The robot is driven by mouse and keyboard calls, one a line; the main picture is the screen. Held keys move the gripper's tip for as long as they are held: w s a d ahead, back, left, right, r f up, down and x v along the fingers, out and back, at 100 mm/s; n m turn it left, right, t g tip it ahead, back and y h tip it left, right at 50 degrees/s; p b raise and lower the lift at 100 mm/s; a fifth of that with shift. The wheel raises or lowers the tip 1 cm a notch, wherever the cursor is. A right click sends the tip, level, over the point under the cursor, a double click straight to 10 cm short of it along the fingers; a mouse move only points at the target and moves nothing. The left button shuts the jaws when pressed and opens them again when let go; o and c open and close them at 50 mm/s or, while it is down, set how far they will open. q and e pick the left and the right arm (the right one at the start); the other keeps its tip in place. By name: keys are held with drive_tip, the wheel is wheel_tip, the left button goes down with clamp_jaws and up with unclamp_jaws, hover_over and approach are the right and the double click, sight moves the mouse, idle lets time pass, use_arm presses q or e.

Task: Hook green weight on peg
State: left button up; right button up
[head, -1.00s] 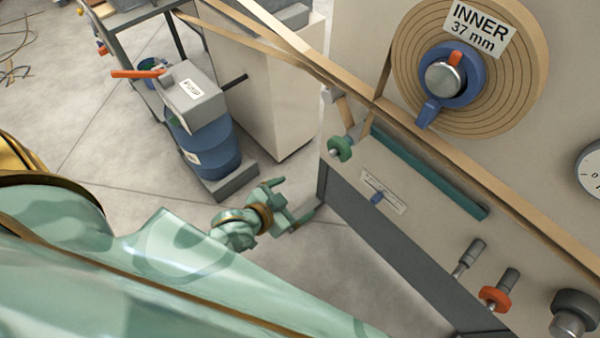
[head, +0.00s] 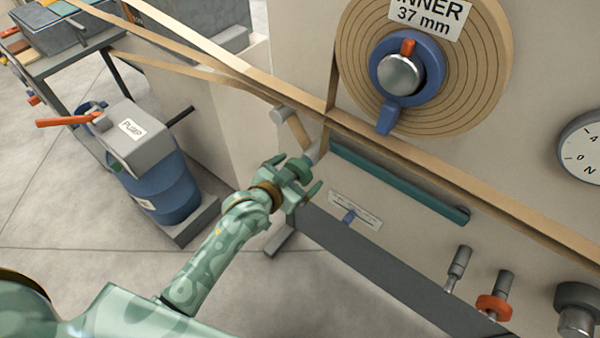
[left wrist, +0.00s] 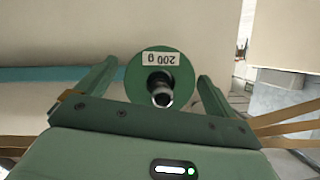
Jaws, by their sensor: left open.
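The green weight (head: 298,170) is a small disc on the machine's front, below the tan strip; my left gripper partly covers it in the head view. In the left wrist view the green weight (left wrist: 160,62) shows its "200 g" label upside down and a metal stub at its centre. My left gripper (head: 299,176) is open, with one finger on each side of the weight; in the left wrist view its fingers (left wrist: 157,76) flank the disc with visible gaps. A bare grey peg (head: 458,266) sticks out at the lower right. My right gripper is not in view.
An orange weight (head: 494,307) sits on a second peg, with a dark knob (head: 577,305) farther right. A teal bar (head: 395,182) and tan strips (head: 450,190) cross the panel. The blue pump drum (head: 165,190) stands left of my arm.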

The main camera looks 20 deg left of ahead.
use_arm(q)
drive_tip(key=shift+w+d+f, duration=0.15)
drive_tip(key=shift+w+f, duration=0.1)
drive_tip(key=shift+w, duration=0.35)
